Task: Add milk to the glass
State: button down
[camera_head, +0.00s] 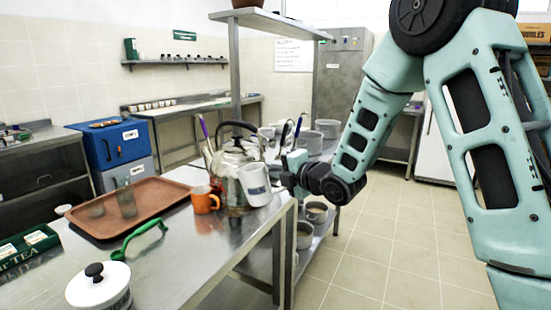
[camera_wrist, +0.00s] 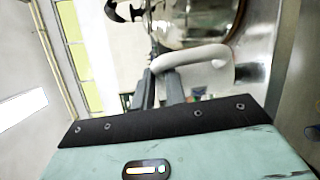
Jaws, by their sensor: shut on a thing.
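My gripper (camera_head: 288,172) is shut on the handle of a white jug (camera_head: 256,185) with dark lettering. The jug hangs at the right edge of the steel counter, in front of the kettle, and looks slightly tilted. In the wrist view my fingers (camera_wrist: 160,88) close on the white handle (camera_wrist: 196,56); most of the jug is out of that view. Clear glasses stand on the brown tray (camera_head: 168,194) to the left, one near its middle (camera_head: 126,201) and another to its left (camera_head: 96,209). The jug's contents are hidden.
A steel kettle (camera_head: 228,163) stands behind the jug, and an orange mug (camera_head: 204,202) stands between jug and tray. A green-handled item (camera_head: 140,241), a white lidded pot (camera_head: 98,290) and a tea box (camera_head: 28,247) lie nearer. The floor at right is clear.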

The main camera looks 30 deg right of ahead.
jog(key=p, duration=0.1)
jog(key=a+n+g+h+p, duration=0.1)
jog(key=shift+w+n+g+p, duration=0.2)
jog(key=shift+n+g+p, duration=0.1)
jog(key=shift+p, duration=0.1)
jog(key=shift+w+a+r+n+g+h, duration=0.1)
jog(key=shift+r+n+g+h, duration=0.05)
jog(key=shift+n+g+h, duration=0.2)
jog(key=shift+w+a+r+n+g+h, duration=0.25)
jog(key=shift+a+r+n+g+h, duration=0.3)
jog(key=shift+r+g+h, duration=0.15)
dwell(6.3)
